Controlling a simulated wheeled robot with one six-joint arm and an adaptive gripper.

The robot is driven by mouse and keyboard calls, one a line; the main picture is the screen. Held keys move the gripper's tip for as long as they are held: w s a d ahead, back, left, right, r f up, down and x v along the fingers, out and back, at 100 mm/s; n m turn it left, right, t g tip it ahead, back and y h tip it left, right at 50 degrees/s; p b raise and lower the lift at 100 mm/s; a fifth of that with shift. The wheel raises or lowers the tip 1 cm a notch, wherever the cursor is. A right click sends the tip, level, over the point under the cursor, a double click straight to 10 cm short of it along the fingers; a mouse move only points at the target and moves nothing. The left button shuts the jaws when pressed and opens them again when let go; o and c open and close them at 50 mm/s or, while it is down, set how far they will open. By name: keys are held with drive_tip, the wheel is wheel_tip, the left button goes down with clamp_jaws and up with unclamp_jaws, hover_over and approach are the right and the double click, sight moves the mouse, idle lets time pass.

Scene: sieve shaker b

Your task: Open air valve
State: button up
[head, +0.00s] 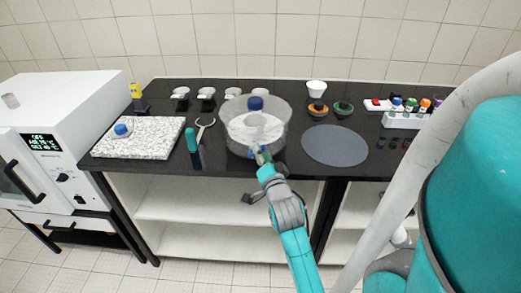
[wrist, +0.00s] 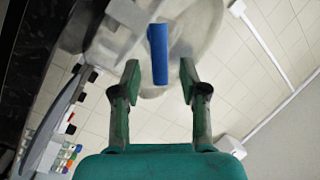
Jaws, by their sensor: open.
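A round clear vessel (head: 232,130) stands on the black bench, with a dark blue knob (head: 255,103) on top. My gripper (head: 262,153) is at the front of the vessel, low against its near side in the head view. In the wrist view my gripper (wrist: 159,75) is open. A blue bar-shaped handle (wrist: 158,52) shows between and just beyond its two green fingertips, with a gap on each side. It looks like the valve handle. In the head view the gripper hides the handle's place on the vessel.
A speckled slab (head: 150,145) with a blue-capped item and a teal-handled tool (head: 192,140) lie to the left. A grey round mat (head: 335,146) lies to the right. Several pans, bowls and a rack of bottles (head: 405,121) stand further back.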

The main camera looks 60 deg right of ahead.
drive_tip(key=shift+x, duration=1.3)
clamp_jaws()
drive_tip(key=shift+w+a+r+n, duration=0.1)
drive_tip(key=shift+n, duration=0.6)
unclamp_jaws()
